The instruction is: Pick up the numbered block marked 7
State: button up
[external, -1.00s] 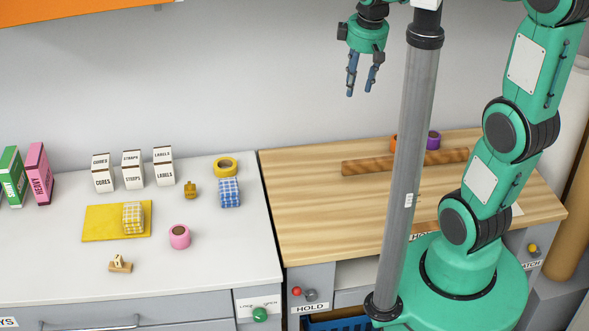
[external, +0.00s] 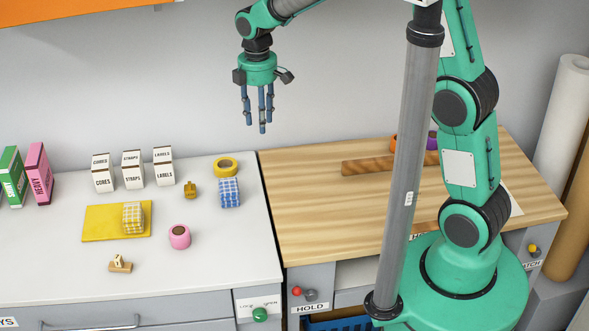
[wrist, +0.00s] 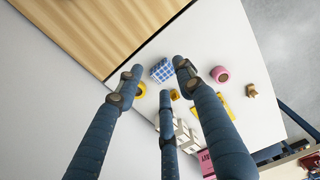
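A small light wooden piece (external: 120,264) with a dark mark sits at the front of the white counter; the mark is too small to read as a 7. It also shows at the right in the wrist view (wrist: 251,91). A small mustard-yellow piece (external: 190,189) stands farther back, beside a blue checked block (external: 229,193); no number is legible on it. My gripper (external: 259,123) is open and empty, its three fingers pointing down, high above the back right of the white counter. In the wrist view its fingers (wrist: 160,77) are spread apart.
A yellow tape roll (external: 226,166), pink roll (external: 180,236) and yellow mat (external: 95,223) bearing a checked block (external: 133,217) lie on the white counter (external: 215,270). White labelled boxes (external: 133,170) stand behind. The wooden counter (external: 310,215) is right; a grey post (external: 408,170) rises in front.

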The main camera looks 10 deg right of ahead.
jog(key=s+a+f+n+p, duration=0.15)
jog(key=a+f+n, duration=0.3)
jog(key=a, duration=0.85)
jog(key=n+p, duration=0.6)
jog(key=n, duration=0.4)
send_over(121, 255)
notch_tip(121, 255, down, 10)
jog(key=f, duration=0.1)
jog(key=shift+w+d+r+n, duration=0.1)
jog(key=shift+r+n, duration=0.15)
jog(key=shift+f, duration=0.15)
jog(key=shift+f, duration=4.15)
jog(key=shift+f, duration=2.6)
